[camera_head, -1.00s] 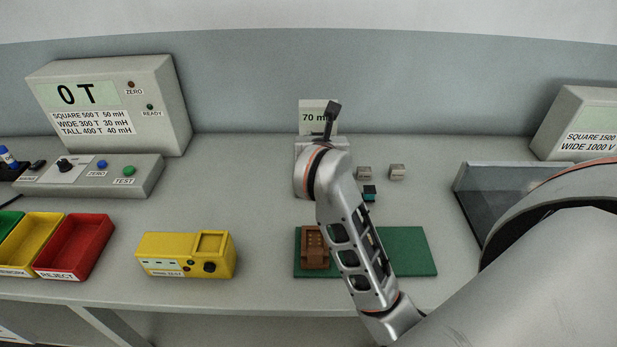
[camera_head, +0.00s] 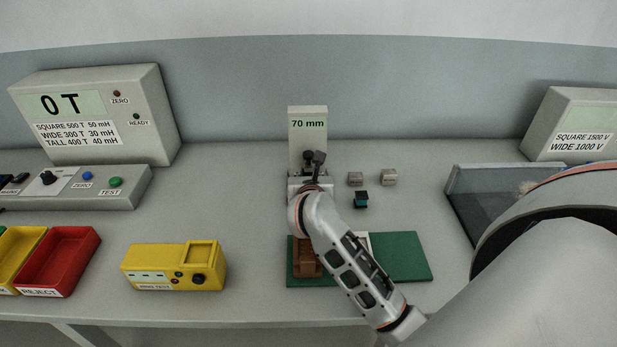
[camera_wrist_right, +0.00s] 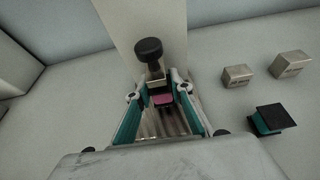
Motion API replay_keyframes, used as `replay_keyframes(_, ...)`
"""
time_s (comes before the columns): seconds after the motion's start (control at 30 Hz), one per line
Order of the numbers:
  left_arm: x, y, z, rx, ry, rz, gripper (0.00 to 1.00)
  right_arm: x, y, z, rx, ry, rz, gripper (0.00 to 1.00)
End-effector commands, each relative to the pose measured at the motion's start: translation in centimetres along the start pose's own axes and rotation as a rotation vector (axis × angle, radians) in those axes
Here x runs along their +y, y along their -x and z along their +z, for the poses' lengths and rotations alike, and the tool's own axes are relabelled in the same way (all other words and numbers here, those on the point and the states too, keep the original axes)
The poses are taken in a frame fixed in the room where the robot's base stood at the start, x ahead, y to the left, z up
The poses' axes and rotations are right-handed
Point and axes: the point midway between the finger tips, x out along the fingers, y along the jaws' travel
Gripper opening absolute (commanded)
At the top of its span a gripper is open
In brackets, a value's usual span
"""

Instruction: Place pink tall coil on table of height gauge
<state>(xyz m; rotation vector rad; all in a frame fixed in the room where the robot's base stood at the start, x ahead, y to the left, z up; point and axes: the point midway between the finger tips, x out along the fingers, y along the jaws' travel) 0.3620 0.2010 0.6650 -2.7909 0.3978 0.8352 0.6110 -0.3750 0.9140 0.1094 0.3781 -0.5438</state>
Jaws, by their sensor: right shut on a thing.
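The height gauge (camera_head: 307,122) is a pale upright block reading 70 mm at the back middle. In the right wrist view its column (camera_wrist_right: 122,22) rises behind a dark round knob (camera_wrist_right: 149,48). My right gripper (camera_head: 316,160) is at the foot of the gauge's column. In the right wrist view the gripper (camera_wrist_right: 160,93) is shut on the pink coil (camera_wrist_right: 162,99), of which only a small pink part shows with dark ends between the teal fingers. My wrist hides most of the gauge's table in the head view; whether the coil touches it I cannot tell. My left gripper is not in view.
Two small grey blocks (camera_head: 355,179) (camera_head: 389,177) and a teal-black coil (camera_head: 361,200) stand right of the gauge. A green mat (camera_head: 405,256) with a brown block (camera_head: 305,258) lies in front. A yellow tester (camera_head: 172,268) and red bin (camera_head: 62,262) are left.

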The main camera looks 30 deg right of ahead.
Motion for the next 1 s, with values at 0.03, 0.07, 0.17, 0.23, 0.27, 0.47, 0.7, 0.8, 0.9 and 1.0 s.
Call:
replay_keyframes(0.03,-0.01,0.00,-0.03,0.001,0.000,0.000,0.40,0.04,-0.09,-0.99,0.008,0.006,0.001,0.00)
replay_keyframes(0.07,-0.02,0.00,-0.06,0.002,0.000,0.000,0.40,0.05,-0.15,-1.10,0.007,0.005,0.001,0.00)
replay_keyframes(0.17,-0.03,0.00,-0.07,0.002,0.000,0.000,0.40,0.05,-0.19,-1.21,0.005,0.002,0.001,0.00)
replay_keyframes(0.23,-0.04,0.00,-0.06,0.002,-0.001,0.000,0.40,0.05,-0.19,-1.19,0.005,0.002,0.001,0.00)
replay_keyframes(0.27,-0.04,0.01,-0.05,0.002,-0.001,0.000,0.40,0.05,-0.18,-1.19,0.005,0.002,0.001,0.00)
replay_keyframes(0.47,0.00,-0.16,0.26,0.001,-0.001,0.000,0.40,0.05,-0.33,-1.58,0.005,0.003,0.001,0.00)
replay_keyframes(0.7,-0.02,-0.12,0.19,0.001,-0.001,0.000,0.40,0.05,-0.28,-1.49,0.005,0.003,0.001,0.38)
replay_keyframes(0.8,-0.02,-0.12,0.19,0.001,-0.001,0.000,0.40,0.05,-0.28,-1.48,0.005,0.003,0.001,0.38)
replay_keyframes(0.9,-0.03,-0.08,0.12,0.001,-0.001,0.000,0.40,0.05,-0.24,-1.40,0.005,0.003,0.001,0.38)
replay_keyframes(1.0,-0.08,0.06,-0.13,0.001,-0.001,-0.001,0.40,0.09,0.08,-1.08,0.005,0.002,0.002,0.38)
